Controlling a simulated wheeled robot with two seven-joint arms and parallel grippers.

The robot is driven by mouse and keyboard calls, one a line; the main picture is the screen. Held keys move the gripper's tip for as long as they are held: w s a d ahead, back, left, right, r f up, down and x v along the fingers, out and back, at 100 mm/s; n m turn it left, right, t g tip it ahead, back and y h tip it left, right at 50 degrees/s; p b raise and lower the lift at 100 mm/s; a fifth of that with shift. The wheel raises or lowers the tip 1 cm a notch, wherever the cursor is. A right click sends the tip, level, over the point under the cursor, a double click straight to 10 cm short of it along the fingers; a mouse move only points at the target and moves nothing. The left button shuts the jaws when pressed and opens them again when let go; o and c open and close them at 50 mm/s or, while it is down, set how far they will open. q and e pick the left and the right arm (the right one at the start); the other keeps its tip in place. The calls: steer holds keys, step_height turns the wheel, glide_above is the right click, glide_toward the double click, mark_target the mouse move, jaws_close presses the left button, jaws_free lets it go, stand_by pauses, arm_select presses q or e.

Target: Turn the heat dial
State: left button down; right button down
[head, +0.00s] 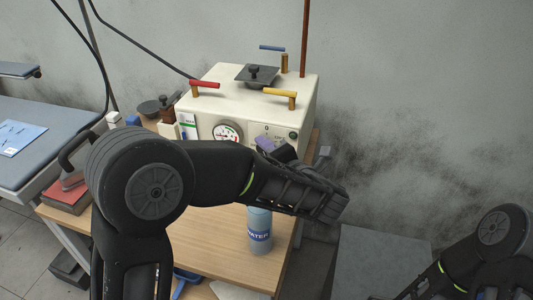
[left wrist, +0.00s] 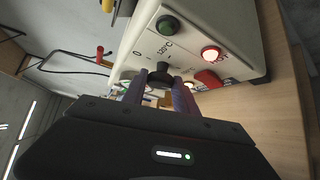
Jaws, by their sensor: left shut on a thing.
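The heat dial (left wrist: 160,73) is a black knob on the front panel of a cream machine (head: 245,92); "0" and "120°C" are printed beside it. In the left wrist view my left gripper (left wrist: 165,88) has its two purple fingers on either side of the dial, shut on it. In the head view the left gripper (head: 270,146) is at the panel's lower right, and the dial is hidden behind it. My right forearm shows at the lower right, but its gripper is out of view.
A red lamp (left wrist: 211,54) marked HOT glows near a green button (left wrist: 167,26) and a red control (left wrist: 207,78). A gauge (head: 228,132) sits left of the dial area. A WATER bottle (head: 259,233) stands on the wooden table (head: 205,240) below my left arm.

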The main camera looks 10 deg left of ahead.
stand_by(0.3)
arm_select(q)
steer(key=c, duration=1)
jaws_free()
steer(key=b+v, duration=0.1)
steer(key=v, duration=0.6)
steer(key=shift+s+d, duration=0.25)
steer(key=shift+s, duration=0.05)
